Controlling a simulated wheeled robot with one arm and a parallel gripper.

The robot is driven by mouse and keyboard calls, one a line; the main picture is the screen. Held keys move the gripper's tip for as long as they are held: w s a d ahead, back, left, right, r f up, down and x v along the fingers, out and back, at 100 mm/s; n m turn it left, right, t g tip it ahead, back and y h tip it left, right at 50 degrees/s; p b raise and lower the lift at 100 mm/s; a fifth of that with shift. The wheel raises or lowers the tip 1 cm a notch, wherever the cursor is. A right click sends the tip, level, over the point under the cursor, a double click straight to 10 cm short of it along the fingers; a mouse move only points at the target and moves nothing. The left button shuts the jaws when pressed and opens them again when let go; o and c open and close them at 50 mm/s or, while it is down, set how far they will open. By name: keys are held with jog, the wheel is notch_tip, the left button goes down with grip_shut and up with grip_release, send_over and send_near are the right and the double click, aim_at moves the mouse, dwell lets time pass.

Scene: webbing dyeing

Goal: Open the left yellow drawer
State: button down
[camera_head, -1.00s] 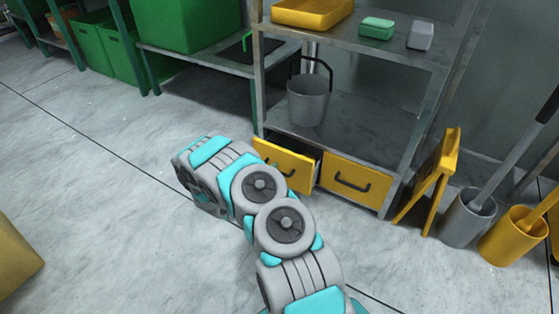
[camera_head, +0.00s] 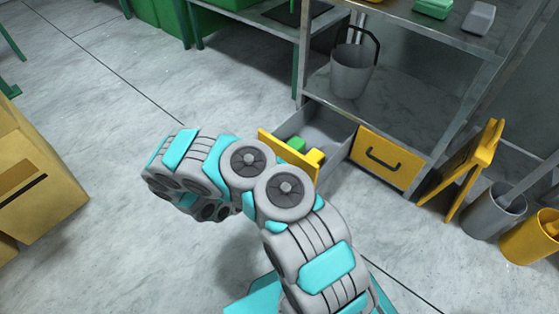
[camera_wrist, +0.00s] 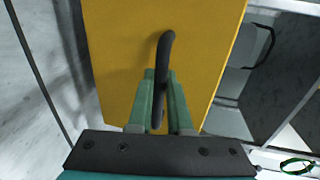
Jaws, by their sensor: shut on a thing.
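The left yellow drawer (camera_head: 270,142) is pulled well out from the bottom of the metal shelf in the head view. Its grey inside shows, with a green thing (camera_head: 297,144) and a yellow thing (camera_head: 315,156) in it. My arm hides part of its front. In the wrist view the yellow front (camera_wrist: 120,50) fills the middle, with a black bar handle (camera_wrist: 166,48). My gripper (camera_wrist: 161,90) has its green fingers on both sides of the handle, shut on it. The gripper is hidden behind my arm in the head view.
The right yellow drawer (camera_head: 387,158) is shut. A grey bucket (camera_head: 352,70) stands on the shelf above. A yellow folding sign (camera_head: 474,170) and grey and yellow bins (camera_head: 494,212) stand at the right. A cardboard box (camera_head: 35,175) is at the left. The floor between is clear.

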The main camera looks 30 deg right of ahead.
jog(key=shift+a, duration=0.1)
jog(key=c, duration=0.8)
grip_release()
jog(key=shift+c, duration=0.2)
jog(key=v, duration=0.7)
jog(key=shift+a+p, duration=0.35)
jog(key=shift+p, duration=0.05)
jog(key=shift+s, duration=0.15)
